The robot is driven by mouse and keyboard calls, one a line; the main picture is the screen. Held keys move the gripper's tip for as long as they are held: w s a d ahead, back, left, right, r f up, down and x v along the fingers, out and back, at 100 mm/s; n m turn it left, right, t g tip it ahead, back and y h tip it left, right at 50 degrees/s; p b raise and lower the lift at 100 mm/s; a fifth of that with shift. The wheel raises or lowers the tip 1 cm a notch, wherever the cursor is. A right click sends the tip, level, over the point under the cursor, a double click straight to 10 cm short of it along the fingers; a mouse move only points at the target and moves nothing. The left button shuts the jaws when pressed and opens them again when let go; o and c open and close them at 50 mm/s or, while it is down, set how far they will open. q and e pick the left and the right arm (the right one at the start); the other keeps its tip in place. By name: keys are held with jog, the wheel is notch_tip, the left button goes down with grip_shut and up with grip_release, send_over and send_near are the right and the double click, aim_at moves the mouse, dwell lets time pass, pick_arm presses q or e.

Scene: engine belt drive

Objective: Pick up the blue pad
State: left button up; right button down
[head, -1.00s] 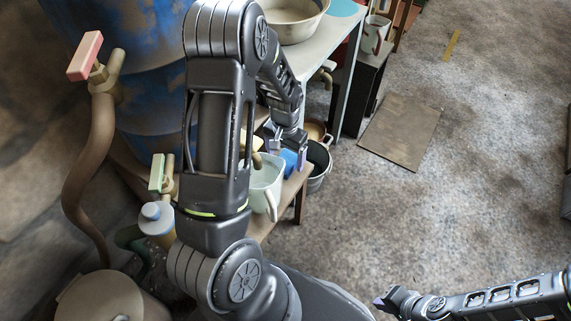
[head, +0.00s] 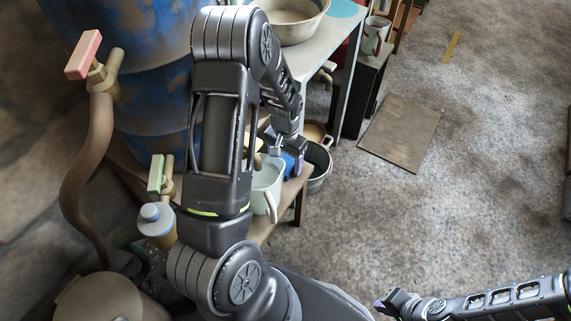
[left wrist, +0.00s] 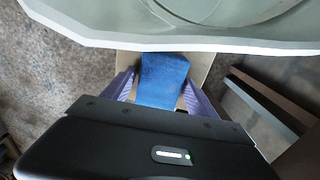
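The blue pad (left wrist: 163,80) lies on a tan wooden surface in the left wrist view, between the purple fingers of my left gripper (left wrist: 159,84). The fingers stand apart on either side of the pad, with a narrow gap visible at the left one. In the head view, the pad (head: 289,163) shows only in part beside the light green pitcher, and my left gripper (head: 293,146) is right over it. My right gripper (head: 384,304) is at the lower right, over the floor and away from the pad; its finger opening is too small to tell.
A dark metal bucket (head: 319,167) stands just right of the shelf. Open floor lies to the right.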

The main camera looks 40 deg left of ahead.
aim_at(286, 162)
pick_arm(q)
jog(key=c, duration=1.1)
jog(key=shift+o, duration=0.2)
notch_tip(286, 162, up, 10)
jog(key=shift+p, duration=1.15)
